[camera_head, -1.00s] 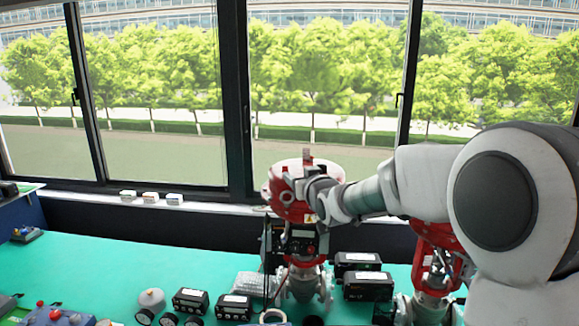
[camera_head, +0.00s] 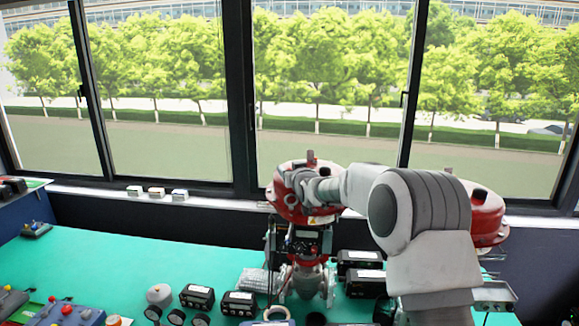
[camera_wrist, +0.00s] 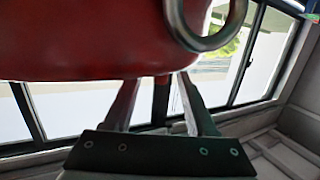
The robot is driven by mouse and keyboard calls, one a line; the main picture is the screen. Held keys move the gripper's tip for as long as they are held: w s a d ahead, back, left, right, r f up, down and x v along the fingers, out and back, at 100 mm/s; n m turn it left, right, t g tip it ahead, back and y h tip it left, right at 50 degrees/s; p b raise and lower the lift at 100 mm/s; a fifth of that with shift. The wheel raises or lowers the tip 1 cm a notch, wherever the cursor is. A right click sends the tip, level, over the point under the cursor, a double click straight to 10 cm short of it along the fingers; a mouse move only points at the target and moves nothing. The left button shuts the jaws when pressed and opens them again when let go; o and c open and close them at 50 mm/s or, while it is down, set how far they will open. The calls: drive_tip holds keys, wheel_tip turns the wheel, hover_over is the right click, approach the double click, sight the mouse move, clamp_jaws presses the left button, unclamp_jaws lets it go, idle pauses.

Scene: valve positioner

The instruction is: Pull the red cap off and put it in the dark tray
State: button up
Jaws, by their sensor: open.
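A large red rounded valve head (camera_head: 287,210) tops the valve at the bench's centre; its underside and a metal ring also fill the top of the wrist view (camera_wrist: 80,45). My gripper (camera_wrist: 158,82) is open, its two fingers apart below and close to this red body. Whether they touch it I cannot tell. In the head view my wrist overlaps the valve head and hides the fingers. I cannot make out a separate red cap between the fingers. No dark tray can be clearly identified.
A dark positioner box (camera_head: 305,240) sits below the red head. A second red valve head (camera_head: 487,215) stands at right, partly behind my arm.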

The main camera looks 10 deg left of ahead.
drive_tip(key=shift+w+a+f, duration=0.1)
drive_tip(key=shift+w, duration=0.15)
drive_tip(key=shift+c, duration=0.2)
clamp_jaws()
idle(0.3)
idle(1.3)
